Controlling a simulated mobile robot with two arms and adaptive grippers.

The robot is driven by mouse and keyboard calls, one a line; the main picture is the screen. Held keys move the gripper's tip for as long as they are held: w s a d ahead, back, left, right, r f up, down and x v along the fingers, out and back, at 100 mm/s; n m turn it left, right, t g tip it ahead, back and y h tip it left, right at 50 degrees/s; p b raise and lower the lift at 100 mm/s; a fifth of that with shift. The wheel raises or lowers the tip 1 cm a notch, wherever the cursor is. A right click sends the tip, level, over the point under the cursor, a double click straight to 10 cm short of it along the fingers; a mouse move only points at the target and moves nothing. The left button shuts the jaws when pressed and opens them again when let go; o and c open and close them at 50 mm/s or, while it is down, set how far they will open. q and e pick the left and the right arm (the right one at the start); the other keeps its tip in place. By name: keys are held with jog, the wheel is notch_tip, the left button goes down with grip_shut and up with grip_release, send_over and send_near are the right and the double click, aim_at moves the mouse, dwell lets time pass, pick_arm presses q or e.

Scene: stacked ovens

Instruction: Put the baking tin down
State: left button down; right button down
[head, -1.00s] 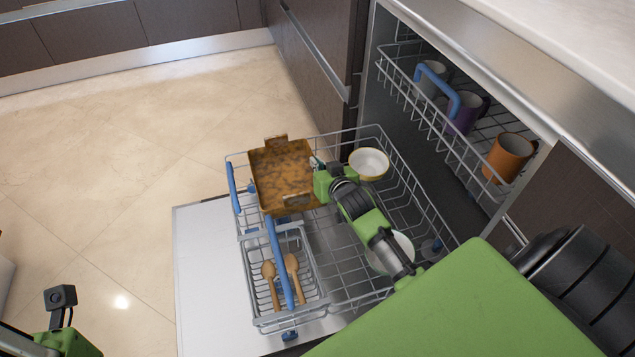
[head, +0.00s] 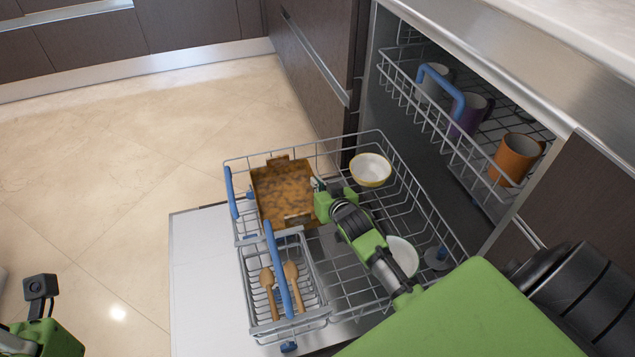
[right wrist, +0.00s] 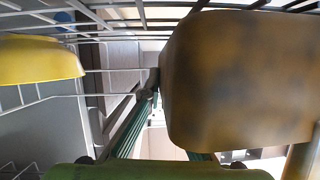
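The baking tin (head: 282,190) is square, brown and mottled, with a handle tab at its far and near edges. In the head view it is in the back left of the pulled-out lower dishwasher rack (head: 340,292), behind the cutlery basket. My right gripper (head: 317,188) is at the tin's right edge, shut on it. In the right wrist view the tin (right wrist: 240,80) fills the right side, and a dark fingertip (right wrist: 150,84) meets its edge. Whether the tin's base touches the rack wires is hidden. My left gripper's fingers are out of view; only part of that arm shows.
A yellow-rimmed bowl (head: 370,170) stands right of the tin, and a white dish (head: 403,257) lies nearer, partly behind my arm. The cutlery basket (head: 255,318) holds wooden spoons (head: 291,280). Mugs (head: 516,157) stand in the upper rack (head: 440,125). Open floor lies left.

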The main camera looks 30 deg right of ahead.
jog(key=shift+f, duration=0.1)
jog(key=c, duration=2.3)
grip_release()
